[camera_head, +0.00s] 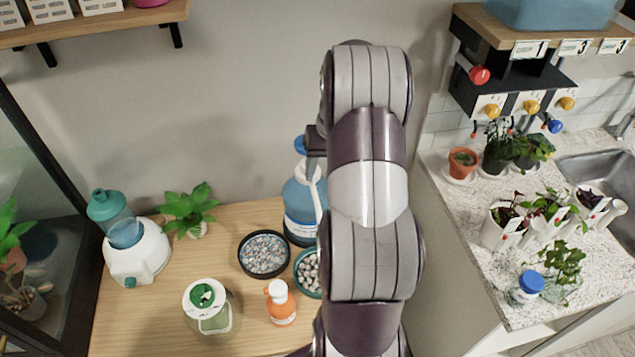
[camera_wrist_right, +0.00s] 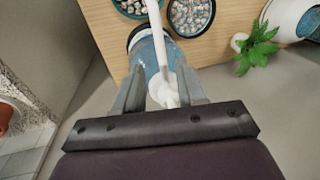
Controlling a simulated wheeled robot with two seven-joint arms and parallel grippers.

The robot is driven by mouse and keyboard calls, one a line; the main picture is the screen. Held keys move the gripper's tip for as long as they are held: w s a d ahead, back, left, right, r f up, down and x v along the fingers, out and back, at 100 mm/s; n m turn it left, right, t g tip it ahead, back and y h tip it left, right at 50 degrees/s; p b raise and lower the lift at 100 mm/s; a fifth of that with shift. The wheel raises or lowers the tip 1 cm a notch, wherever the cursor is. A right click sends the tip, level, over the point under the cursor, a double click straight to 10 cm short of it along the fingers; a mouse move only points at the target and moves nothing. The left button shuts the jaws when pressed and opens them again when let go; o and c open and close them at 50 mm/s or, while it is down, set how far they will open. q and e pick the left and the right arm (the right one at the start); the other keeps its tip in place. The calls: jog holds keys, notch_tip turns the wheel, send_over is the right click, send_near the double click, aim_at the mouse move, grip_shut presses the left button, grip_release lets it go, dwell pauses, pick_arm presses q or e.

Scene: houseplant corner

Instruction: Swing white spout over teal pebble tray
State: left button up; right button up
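The white spout (camera_head: 317,193) is a curved tube on top of the blue bottle (camera_head: 299,210). In the right wrist view the spout (camera_wrist_right: 160,35) runs up out of frame, between the teal pebble tray (camera_wrist_right: 132,8) and a dark pebble tray (camera_wrist_right: 190,14). In the head view the teal tray (camera_head: 299,277) is partly hidden by my right arm, as is the spout's lower end. My right gripper (camera_wrist_right: 162,88) is at the bottle's top, its fingers parted on either side of the spout's white head. I see no clear grip. My left gripper is out of view.
The dark tray (camera_head: 241,262) sits left of the teal one. An orange bottle (camera_head: 281,307), a green-lidded jar (camera_head: 207,309), a plant (camera_head: 190,208) and a white dispenser (camera_head: 139,256) share the wooden table. A counter (camera_head: 456,228) with several pots stands at right.

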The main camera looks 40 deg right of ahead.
notch_tip(320, 180, up, 8)
jog(key=s+d+p, duration=0.1)
jog(key=p, duration=0.6)
jog(key=shift+d, duration=0.2)
